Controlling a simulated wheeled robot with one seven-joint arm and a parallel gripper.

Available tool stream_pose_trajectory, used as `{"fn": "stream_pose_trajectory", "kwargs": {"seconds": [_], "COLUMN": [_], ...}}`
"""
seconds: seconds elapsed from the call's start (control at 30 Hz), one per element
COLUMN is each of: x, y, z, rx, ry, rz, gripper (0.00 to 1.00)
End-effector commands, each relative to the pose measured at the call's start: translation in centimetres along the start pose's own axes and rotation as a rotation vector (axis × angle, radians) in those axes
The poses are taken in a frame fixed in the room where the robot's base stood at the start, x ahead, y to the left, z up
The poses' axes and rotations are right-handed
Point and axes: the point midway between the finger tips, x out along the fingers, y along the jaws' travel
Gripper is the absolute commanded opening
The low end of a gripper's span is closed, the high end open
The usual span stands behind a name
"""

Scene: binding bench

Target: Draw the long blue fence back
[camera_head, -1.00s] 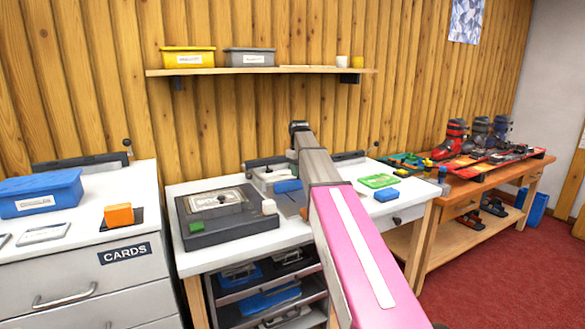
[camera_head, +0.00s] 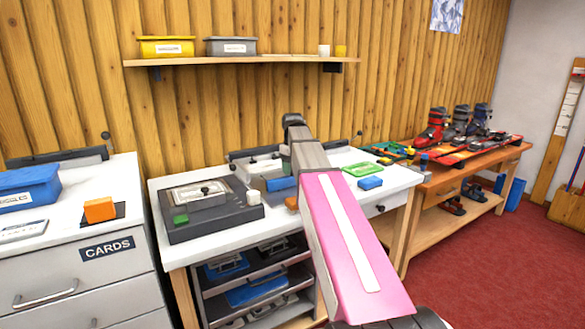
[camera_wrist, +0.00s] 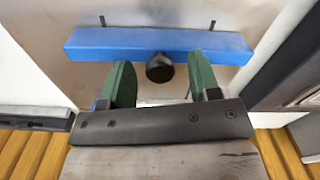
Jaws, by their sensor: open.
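The long blue fence (camera_wrist: 220,42) lies across the upper part of the wrist view, on a pale surface. A round black knob (camera_wrist: 160,68) stands at the middle of its near edge. My gripper (camera_wrist: 160,70) is open, with one green finger on each side of the knob and a gap on both sides. I cannot tell whether the fingertips are level with the knob in height. In the head view a blue piece (camera_head: 280,184) shows beside my pink arm, but I cannot tell if it is the fence. My arm hides the gripper there.
A dark grey device (camera_head: 215,222) with a green block stands on the white bench (camera_head: 165,257) left of my arm. A green card (camera_head: 363,169) and a blue block (camera_head: 370,183) lie to the right. A shelf (camera_head: 245,62) holds bins above.

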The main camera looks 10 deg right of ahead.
Motion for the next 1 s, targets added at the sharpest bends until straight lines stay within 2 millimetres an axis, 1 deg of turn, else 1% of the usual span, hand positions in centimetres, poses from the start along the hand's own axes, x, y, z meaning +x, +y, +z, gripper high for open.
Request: {"fn": "stream_pose_trajectory", "kwargs": {"seconds": [0.17, 0.27, 0.5, 0.6, 0.7, 0.83, 1.0], "x": [-1.1, -2.6, -7.0, -8.5, -9.6, -10.5, -10.8], "y": [0.1, 0.1, 0.1, 0.1, 0.1, 0.0, 0.0], "z": [-0.1, -0.1, -0.1, 0.0, 0.0, 0.1, 0.1], "rx": [0.0, 0.0, 0.0, 0.0, 0.0, 0.0, 0.0], "ry": [0.002, 0.003, 0.002, 0.001, 0.001, -0.001, -0.001], "rz": [0.001, 0.001, 0.001, 0.001, 0.001, 0.0, 0.0], "gripper": [0.57, 0.57, 0.57, 0.57, 0.57, 0.57, 0.57]}}
